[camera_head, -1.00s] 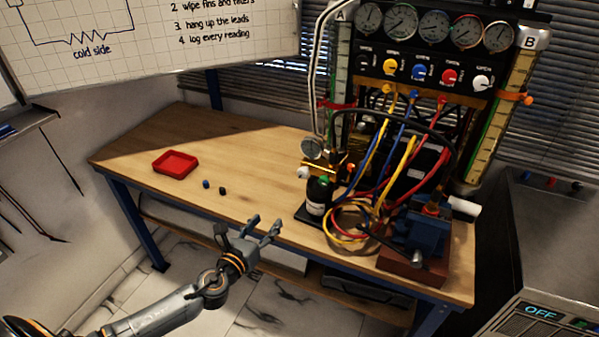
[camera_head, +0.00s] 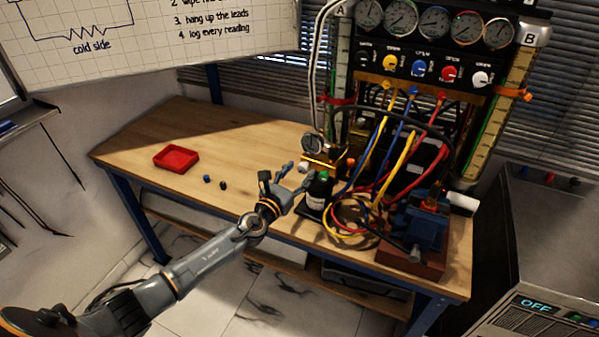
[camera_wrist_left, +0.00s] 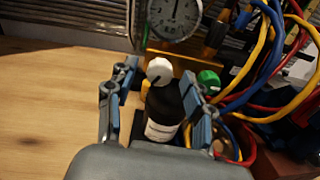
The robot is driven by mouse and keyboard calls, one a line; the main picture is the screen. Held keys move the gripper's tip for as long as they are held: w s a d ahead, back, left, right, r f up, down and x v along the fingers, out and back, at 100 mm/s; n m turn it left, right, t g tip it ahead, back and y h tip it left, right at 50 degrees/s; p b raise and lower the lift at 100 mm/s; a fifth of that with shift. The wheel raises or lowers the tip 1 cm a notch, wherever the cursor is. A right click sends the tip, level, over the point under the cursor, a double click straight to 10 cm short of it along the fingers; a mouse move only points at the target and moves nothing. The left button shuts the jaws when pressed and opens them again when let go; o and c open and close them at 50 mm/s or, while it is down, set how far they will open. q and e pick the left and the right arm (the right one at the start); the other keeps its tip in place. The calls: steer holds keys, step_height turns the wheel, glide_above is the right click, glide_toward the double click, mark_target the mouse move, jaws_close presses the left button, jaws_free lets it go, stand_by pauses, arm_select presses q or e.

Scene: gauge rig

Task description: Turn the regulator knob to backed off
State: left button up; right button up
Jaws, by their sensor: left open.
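The regulator knob (camera_wrist_left: 159,70) is white with a dark pointer line. It sits on the front of the brass regulator block (camera_wrist_left: 176,63), below a round dial gauge (camera_wrist_left: 173,16). In the head view the white knob (camera_head: 303,168) shows close to my fingertips. My left gripper (camera_head: 297,175) is open, its fingers reaching toward the regulator. In the left wrist view the knob lies between the two fingertips (camera_wrist_left: 158,74), with no clear contact. A black bottle (camera_wrist_left: 166,112) with a white label shows between the fingers, below the knob. My right gripper is in neither view.
Yellow, blue and red hoses (camera_head: 345,220) hang right of the bottle. A blue vise (camera_head: 424,235) stands at the bench's front right. A red tray (camera_head: 177,158) and two small caps (camera_head: 214,182) lie left. The bench (camera_head: 190,125) is clear behind.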

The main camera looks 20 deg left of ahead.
arm_select(q)
steer(key=shift+w+d, duration=0.1)
steer(key=shift+w, duration=0.35)
steer(key=shift+c, duration=0.2)
jaws_close()
